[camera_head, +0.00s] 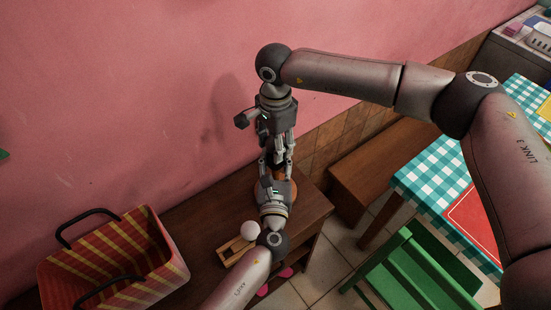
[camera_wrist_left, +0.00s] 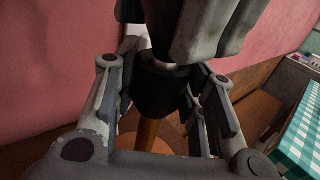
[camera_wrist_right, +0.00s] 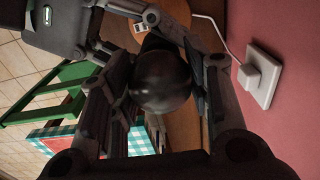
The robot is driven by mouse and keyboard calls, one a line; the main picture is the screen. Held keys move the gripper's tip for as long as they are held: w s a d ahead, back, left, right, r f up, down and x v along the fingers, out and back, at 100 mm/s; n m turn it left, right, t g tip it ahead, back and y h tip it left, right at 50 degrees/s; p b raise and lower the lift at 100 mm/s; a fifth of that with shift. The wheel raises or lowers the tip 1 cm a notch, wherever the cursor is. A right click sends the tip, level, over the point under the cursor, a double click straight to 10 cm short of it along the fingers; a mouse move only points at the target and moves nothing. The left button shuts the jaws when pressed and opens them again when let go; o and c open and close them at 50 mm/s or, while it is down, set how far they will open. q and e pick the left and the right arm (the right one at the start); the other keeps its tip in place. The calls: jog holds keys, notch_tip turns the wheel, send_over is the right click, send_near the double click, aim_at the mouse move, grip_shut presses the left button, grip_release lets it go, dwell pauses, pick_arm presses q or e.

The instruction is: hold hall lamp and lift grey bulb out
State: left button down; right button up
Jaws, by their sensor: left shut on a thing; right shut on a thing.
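The hall lamp has a round wooden base (camera_wrist_right: 170,12), a wooden stem (camera_wrist_left: 148,130) and a black socket (camera_wrist_left: 160,92). It stands on the brown shelf top, mostly hidden by my arms in the head view. My left gripper (camera_head: 275,160) is shut on the lamp around its black socket. My right gripper (camera_head: 287,148) points down from above, shut on the dark grey bulb (camera_wrist_right: 162,82). In the left wrist view a silvery collar (camera_wrist_left: 165,68) shows just above the socket, under the right fingers. I cannot tell how far the bulb sits in the socket.
A white bulb (camera_head: 249,230) rests at a wooden tray (camera_head: 229,250) left of the lamp. A striped basket (camera_head: 115,255) stands further left. The pink wall is close behind, with a white plug (camera_wrist_right: 262,75). A bench, checked table (camera_head: 425,180) and green chair (camera_head: 420,265) are right.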

dwell(0.4)
jog(key=shift+r, duration=4)
pick_arm(q)
jog(key=c, duration=0.8)
grip_release()
jog(key=s, duration=1.2)
jog(key=shift+a, duration=0.15)
